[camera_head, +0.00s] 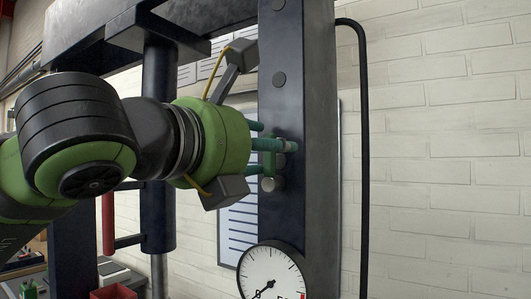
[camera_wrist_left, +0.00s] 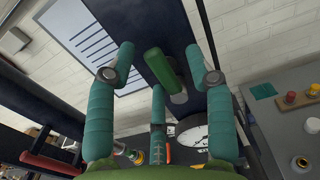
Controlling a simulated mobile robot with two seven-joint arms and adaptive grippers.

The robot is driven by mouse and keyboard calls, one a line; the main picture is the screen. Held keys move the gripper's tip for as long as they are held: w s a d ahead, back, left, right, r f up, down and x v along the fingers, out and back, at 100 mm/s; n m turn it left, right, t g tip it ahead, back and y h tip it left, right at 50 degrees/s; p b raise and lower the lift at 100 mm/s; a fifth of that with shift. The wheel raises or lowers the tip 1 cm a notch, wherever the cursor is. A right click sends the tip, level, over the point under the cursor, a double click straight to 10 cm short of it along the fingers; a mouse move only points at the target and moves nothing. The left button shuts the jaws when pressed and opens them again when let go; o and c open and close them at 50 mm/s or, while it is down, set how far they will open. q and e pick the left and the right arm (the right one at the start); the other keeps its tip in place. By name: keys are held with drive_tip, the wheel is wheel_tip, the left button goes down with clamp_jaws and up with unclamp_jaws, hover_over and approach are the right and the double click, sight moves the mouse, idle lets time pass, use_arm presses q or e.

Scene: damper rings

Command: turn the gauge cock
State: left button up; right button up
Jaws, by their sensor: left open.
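The gauge cock shows in the left wrist view as a green bar handle (camera_wrist_left: 160,68) on a round grey boss, on the dark blue press column (camera_wrist_left: 150,25). In the head view a little of its green handle (camera_head: 268,163) shows below the fingers, partly hidden by my gripper. My left gripper (camera_head: 282,146) is at the column with its teal fingers spread. In the left wrist view the open fingers (camera_wrist_left: 161,85) stand around the handle, with gaps visible on both sides. I cannot tell how deep the handle sits between them. My right gripper is not in view.
A round white pressure gauge (camera_head: 271,272) sits on the column below the cock. A black hose (camera_head: 363,130) runs down right of the column. A white brick wall (camera_head: 450,150) stands behind. A grey panel with buttons (camera_wrist_left: 290,130) is at right in the left wrist view.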

use_arm(q)
drive_tip(key=shift+s+a, duration=0.2)
drive_tip(key=shift+s, duration=0.1)
drive_tip(key=b+v, duration=0.4)
drive_tip(key=v, duration=0.2)
idle(0.4)
idle(0.4)
